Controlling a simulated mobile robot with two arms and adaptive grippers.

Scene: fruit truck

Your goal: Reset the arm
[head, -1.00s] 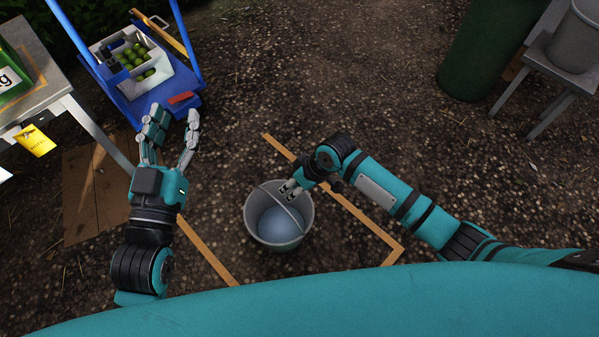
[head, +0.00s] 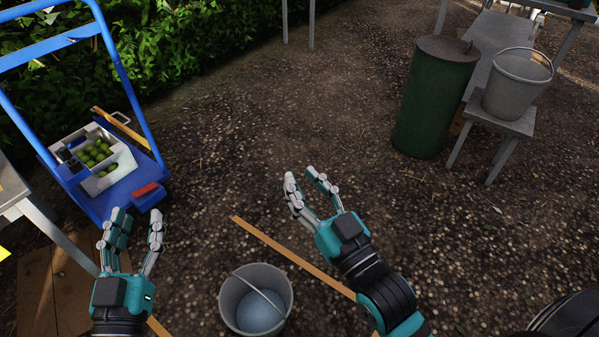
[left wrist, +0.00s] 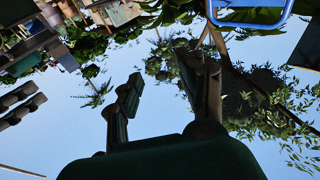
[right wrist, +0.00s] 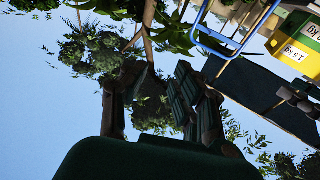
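My left gripper (head: 135,232) is at the lower left of the head view, fingers up and spread apart, with nothing between them. My right gripper (head: 312,185) is near the middle of the head view, raised, fingers apart and empty. In the left wrist view the fingers (left wrist: 165,95) stand apart against sky. In the right wrist view the fingers (right wrist: 155,95) are also apart with nothing held. A grey bucket (head: 226,305) stands upright on the ground between and below my arms, its handle lying across the opening; neither gripper touches it.
A blue cart (head: 150,172) with a crate of green fruit (head: 95,150) stands at the left. A green barrel (head: 430,105) and a grey bucket (head: 512,90) on a bench are at the upper right. Wooden strips (head: 285,253) lie around the floor bucket. The middle ground is clear.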

